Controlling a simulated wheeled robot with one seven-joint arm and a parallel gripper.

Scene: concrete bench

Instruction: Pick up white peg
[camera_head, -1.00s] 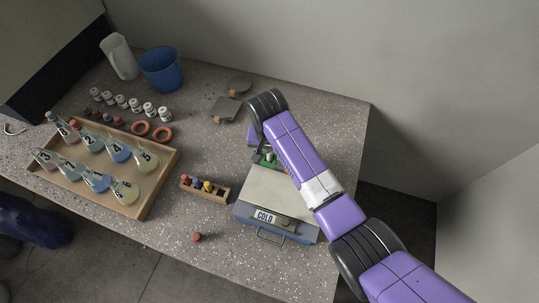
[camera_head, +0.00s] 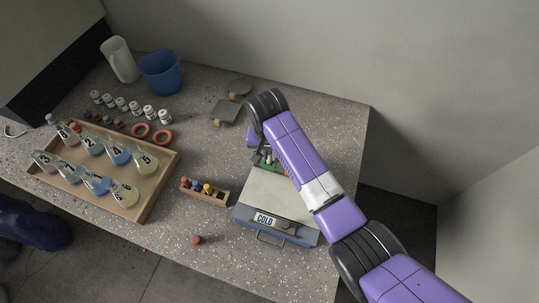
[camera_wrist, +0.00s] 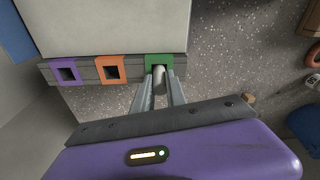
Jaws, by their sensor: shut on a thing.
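In the wrist view the white peg (camera_wrist: 158,72), a pale grey-white rod, stands at the green-framed square hole (camera_wrist: 151,60) on the edge strip of the box. My gripper (camera_wrist: 160,88) is shut on the peg, with one finger on each side. How deep the peg sits in the hole is hard to tell. In the head view my arm covers much of this spot, and only a bit of green (camera_head: 266,167) shows behind the box.
The strip also has an orange-framed hole (camera_wrist: 111,69) and a purple-framed hole (camera_wrist: 67,73). The box labelled COLD (camera_head: 265,217) is close below my arm. A small rack (camera_head: 205,191) and a wooden flask tray (camera_head: 150,195) stand to the left.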

